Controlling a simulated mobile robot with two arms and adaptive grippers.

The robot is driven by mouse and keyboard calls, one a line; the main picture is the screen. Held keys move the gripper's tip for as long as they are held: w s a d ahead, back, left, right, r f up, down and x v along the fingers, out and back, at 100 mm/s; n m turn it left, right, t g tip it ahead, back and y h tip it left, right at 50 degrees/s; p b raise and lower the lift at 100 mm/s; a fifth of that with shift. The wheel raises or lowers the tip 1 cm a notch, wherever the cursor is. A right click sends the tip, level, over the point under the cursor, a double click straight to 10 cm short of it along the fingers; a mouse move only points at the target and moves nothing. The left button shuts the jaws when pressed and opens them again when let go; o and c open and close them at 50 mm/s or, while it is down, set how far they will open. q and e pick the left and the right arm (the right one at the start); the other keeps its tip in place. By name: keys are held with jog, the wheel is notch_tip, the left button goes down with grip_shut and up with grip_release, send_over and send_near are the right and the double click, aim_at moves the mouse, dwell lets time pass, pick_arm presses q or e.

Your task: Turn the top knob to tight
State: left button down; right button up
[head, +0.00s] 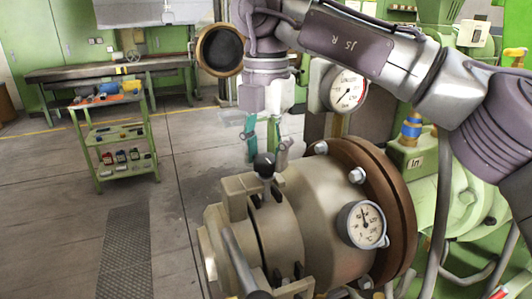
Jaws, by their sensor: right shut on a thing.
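The top knob (264,165) is a black ball on a short stem. It stands on top of the beige clamp collar of the extruder head (310,205), in the middle of the head view. My right gripper (266,154) comes down from above with its fingers on either side of the knob and is shut on it. The fingers partly hide the knob's sides. A lever bar (238,262) with a dark end lies lower on the front of the collar. My left gripper is not in view.
A round gauge (365,224) sits on the extruder's side, and another gauge (347,90) stands behind my right gripper. A brown flange (385,200) and green machinery fill the right. A green cart (122,135) and a workbench (60,74) stand at the far left, with open floor between.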

aim_at(266, 158)
dwell(0.4)
jog(key=o, duration=1.1)
jog(key=shift+o, duration=0.2)
notch_tip(266, 158, up, 12)
jog(key=shift+f, duration=0.1)
